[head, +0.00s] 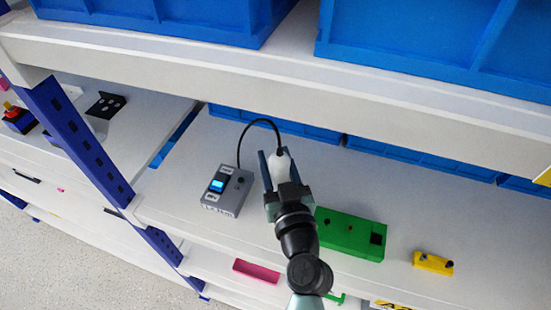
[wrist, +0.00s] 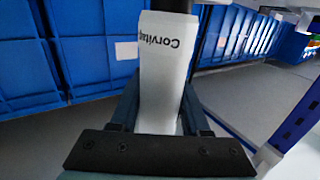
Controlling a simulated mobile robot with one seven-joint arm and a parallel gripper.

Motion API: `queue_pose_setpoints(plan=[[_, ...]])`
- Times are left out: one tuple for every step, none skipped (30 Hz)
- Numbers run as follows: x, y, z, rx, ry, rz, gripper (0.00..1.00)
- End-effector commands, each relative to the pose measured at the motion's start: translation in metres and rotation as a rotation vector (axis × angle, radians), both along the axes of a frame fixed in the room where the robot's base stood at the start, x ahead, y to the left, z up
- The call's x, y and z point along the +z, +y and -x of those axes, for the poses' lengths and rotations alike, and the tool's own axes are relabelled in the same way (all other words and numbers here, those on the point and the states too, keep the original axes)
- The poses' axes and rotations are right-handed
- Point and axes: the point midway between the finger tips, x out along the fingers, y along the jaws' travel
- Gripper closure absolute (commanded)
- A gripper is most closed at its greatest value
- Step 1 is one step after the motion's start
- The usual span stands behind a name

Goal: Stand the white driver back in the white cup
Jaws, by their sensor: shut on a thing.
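The white driver (head: 281,163) is between the fingers of my gripper (head: 274,160), over the middle shelf in the head view. A black cord runs from its top in an arc to a grey box. In the wrist view the driver (wrist: 162,65) is a white body with dark lettering and a black part at its top end. My gripper (wrist: 160,105) is shut on it, a finger on each side. I cannot make out the white cup in either view; my gripper and arm hide part of the shelf.
The grey box (head: 227,193) with a lit blue switch stands left of my gripper. A green block (head: 348,233) and a small yellow block (head: 433,263) lie to the right. A blue post (head: 80,135) stands left.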

Motion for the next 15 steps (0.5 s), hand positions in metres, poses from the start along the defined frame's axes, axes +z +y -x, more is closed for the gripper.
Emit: queue_pose_setpoints(plan=[[0.0022,-0.0002,-0.0004,-0.001,-0.004,0.000,1.00],[0.0021,-0.0003,-0.0004,-0.001,-0.004,0.000,1.00],[0.0017,-0.0002,-0.0004,-0.001,-0.004,0.000,1.00],[0.0013,-0.0002,-0.0004,-0.001,-0.004,0.000,1.00],[0.0006,-0.0002,-0.0004,-0.001,-0.004,0.000,1.00],[-0.0003,-0.0002,-0.0004,-0.001,-0.004,0.000,1.00],[-0.0011,-0.0002,-0.0004,-0.001,-0.004,-0.001,1.00],[-0.0019,-0.0002,-0.0003,0.000,-0.004,-0.001,1.00],[-0.0029,-0.0001,-0.0003,0.000,-0.004,-0.001,1.00],[-0.0035,-0.0001,-0.0004,0.000,-0.004,-0.001,1.00],[-0.0040,-0.0002,-0.0003,0.000,-0.004,-0.001,1.00],[-0.0043,-0.0002,-0.0003,-0.001,-0.004,0.000,1.00],[-0.0042,-0.0003,-0.0003,-0.001,-0.004,0.000,1.00],[-0.0039,-0.0003,-0.0003,-0.001,-0.004,0.000,1.00],[-0.0035,-0.0003,-0.0003,-0.001,-0.003,0.000,1.00]])
